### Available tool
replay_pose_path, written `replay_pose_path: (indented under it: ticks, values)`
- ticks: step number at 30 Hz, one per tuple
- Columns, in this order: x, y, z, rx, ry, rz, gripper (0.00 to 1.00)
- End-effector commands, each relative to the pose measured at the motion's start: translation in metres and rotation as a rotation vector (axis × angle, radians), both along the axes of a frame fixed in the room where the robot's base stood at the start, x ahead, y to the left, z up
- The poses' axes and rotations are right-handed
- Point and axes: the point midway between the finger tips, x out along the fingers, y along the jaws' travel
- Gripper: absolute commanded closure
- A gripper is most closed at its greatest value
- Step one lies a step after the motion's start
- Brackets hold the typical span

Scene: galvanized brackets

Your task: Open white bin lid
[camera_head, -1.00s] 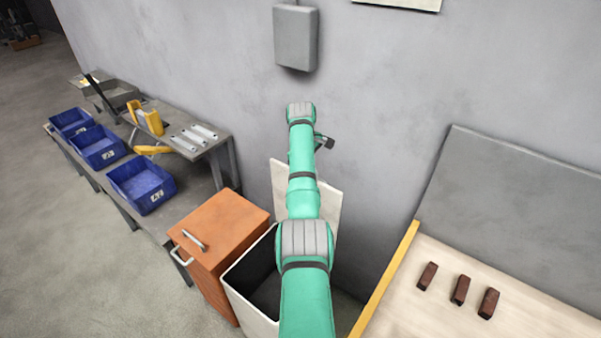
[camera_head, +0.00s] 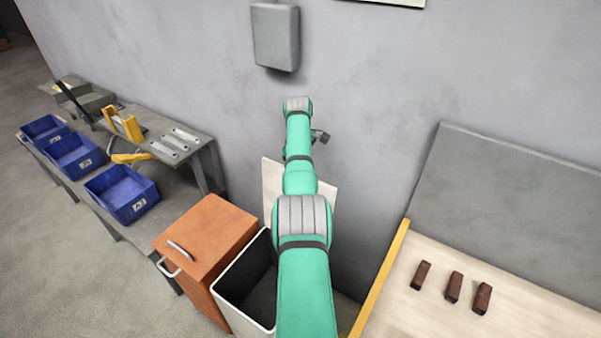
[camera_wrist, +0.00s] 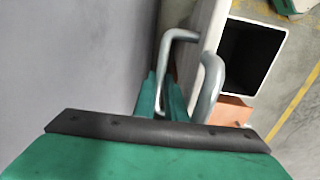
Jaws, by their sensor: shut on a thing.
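The white bin (camera_head: 232,300) stands in the lower middle of the head view, and its dark inside shows left of my arm. Its white lid (camera_head: 271,183) stands raised, near upright, behind the bin close to the wall. My arm covers the lid's middle. In the wrist view the lid (camera_wrist: 204,28) is seen nearly edge-on, beside the open bin (camera_wrist: 225,75). A grey bent handle (camera_wrist: 211,80) sticks out from the lid. The head view hides the fingers behind my arm.
An orange cabinet (camera_head: 207,235) stands tight against the bin's left. A grey bench (camera_head: 185,185) with blue bins (camera_head: 122,195) is farther left. A pale table (camera_head: 420,310) with three brown blocks is at right. The grey wall (camera_head: 370,120) is close behind the lid.

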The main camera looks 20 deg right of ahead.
Motion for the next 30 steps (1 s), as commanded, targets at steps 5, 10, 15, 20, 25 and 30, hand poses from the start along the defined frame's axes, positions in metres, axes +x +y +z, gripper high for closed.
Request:
replay_pose_path:
  ticks: [5,10,15,20,25,30]
  values:
    - [0.002,0.0,0.003,-0.001,-0.006,-0.001,0.71]
    - [0.001,0.0,0.002,-0.001,-0.005,0.0,0.71]
    - [0.001,0.0,0.003,0.0,-0.004,0.0,0.71]
    - [0.001,0.001,0.017,-0.002,-0.007,0.0,0.71]
    - [0.001,0.002,0.048,-0.002,-0.008,0.0,0.71]
    - [-0.001,0.004,0.079,-0.001,-0.008,0.0,0.71]
